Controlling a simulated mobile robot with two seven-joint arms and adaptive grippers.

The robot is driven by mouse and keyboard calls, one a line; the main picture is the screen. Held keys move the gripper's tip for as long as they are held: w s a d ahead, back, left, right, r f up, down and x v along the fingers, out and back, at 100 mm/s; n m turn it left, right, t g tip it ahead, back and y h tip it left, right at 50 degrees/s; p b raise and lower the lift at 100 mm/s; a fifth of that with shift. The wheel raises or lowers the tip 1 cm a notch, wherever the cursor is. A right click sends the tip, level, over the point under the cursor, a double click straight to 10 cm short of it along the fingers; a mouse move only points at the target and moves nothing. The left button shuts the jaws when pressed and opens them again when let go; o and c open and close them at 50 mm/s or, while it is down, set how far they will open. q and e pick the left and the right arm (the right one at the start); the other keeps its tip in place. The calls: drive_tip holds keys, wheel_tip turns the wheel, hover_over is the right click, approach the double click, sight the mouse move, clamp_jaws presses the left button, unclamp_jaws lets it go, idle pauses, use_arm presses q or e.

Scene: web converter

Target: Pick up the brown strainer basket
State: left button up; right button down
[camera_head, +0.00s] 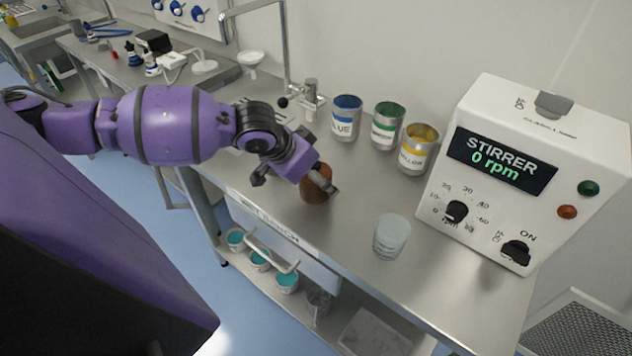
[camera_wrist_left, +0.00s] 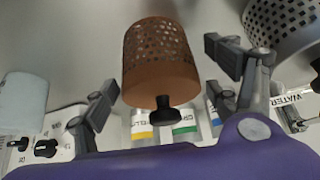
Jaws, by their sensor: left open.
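The brown strainer basket (camera_head: 314,194) stands on the steel counter, partly hidden behind my left gripper in the head view. In the left wrist view the basket (camera_wrist_left: 160,65) is a rust-brown perforated cylinder with a small black knob at one end. My left gripper (camera_head: 297,182) is at the basket, with its fingers spread. In the wrist view the fingers of the left gripper (camera_wrist_left: 164,76) are on either side of the basket, with gaps visible. My right gripper is not in view.
Blue (camera_head: 346,118), green (camera_head: 387,125) and yellow (camera_head: 418,149) labelled cans stand behind the basket. A pale cup (camera_head: 391,237) and the stirrer unit (camera_head: 531,170) are to the right. A grey perforated basket (camera_wrist_left: 283,28) shows in the wrist view. A tap (camera_head: 310,97) stands behind.

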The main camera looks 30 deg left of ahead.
use_arm(q)
drive_tip(key=c, duration=1.3)
drive_tip(key=shift+r, duration=0.1)
drive_tip(key=shift+c, duration=0.2)
